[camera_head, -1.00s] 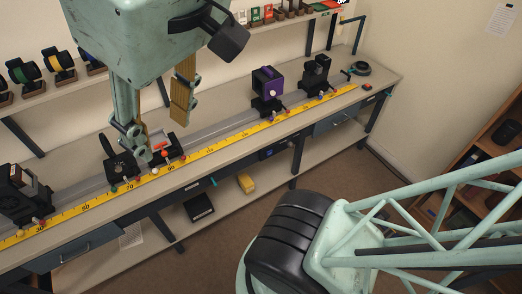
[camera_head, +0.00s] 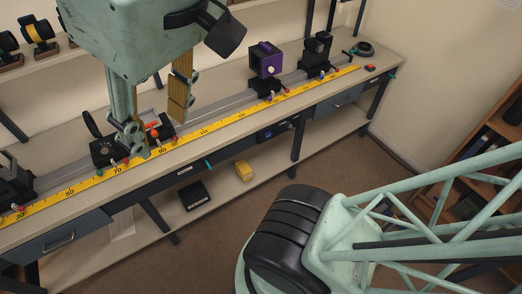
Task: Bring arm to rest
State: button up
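My gripper (camera_head: 157,134) hangs at the upper left of the head view, below its large pale green housing (camera_head: 135,40). Its two fingers, with tan pads, are spread apart and I see nothing held between them. The fingers point down over the bench (camera_head: 225,133). Behind the fingertips is a dark carriage with an orange part (camera_head: 154,124) on the optical rail (camera_head: 220,106). One finger overlaps this carriage in the picture; I cannot tell whether they touch.
A purple box mount (camera_head: 266,60) and a black mount (camera_head: 316,50) stand along the rail to the right. A dark holder (camera_head: 104,150) stands left of the gripper. A yellow ruler (camera_head: 210,127) runs along the bench.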

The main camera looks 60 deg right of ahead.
notch_tip(320, 180, down, 7)
jog(key=b, duration=0.5)
jog(key=shift+s+r, duration=0.15)
jog(key=shift+s, duration=0.05)
dwell(0.9)
